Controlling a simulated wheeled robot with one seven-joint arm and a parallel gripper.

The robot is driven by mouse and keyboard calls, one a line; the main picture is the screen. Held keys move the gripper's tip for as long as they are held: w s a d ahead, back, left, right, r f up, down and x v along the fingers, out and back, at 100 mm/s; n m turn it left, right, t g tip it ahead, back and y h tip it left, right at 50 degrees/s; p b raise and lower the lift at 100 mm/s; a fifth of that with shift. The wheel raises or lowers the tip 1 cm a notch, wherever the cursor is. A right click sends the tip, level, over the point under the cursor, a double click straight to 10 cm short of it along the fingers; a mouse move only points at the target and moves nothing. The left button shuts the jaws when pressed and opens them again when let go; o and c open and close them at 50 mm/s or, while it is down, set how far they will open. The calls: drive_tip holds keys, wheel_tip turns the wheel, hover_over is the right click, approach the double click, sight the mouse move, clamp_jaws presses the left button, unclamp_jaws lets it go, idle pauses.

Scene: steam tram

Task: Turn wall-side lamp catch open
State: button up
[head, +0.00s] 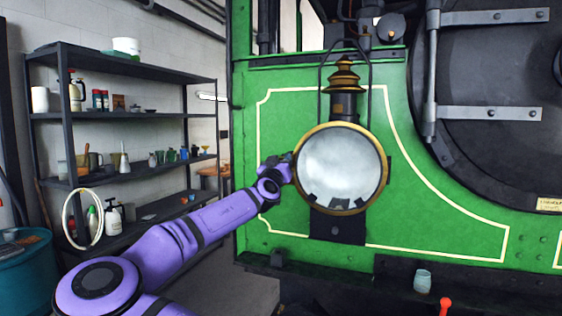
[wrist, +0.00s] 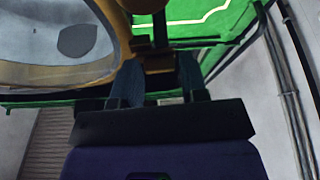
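The big round headlamp (head: 340,168) with a brass rim is mounted on the green panel of the tram. My gripper (head: 281,166) is at the lamp's left, wall-side edge in the head view; its fingers are largely hidden there. In the wrist view my gripper (wrist: 158,68) has its two dark fingers apart. A small brass catch (wrist: 158,63) shows between the fingertips, next to the lamp's rim (wrist: 118,66). I cannot tell whether the fingers touch it. The lamp front looks closed.
A dark shelf rack (head: 130,115) with bottles and jars stands along the wall at left. A blue drum (head: 24,270) is at lower left. A glass jar (head: 422,281) and a red-knobbed lever (head: 445,305) are at lower right.

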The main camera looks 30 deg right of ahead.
drive_tip(key=shift+o, duration=1.1)
drive_tip(key=shift+d, duration=0.1)
drive_tip(key=v, duration=1)
drive_tip(key=shift+s+a, duration=0.3)
drive_tip(key=shift+f, duration=0.1)
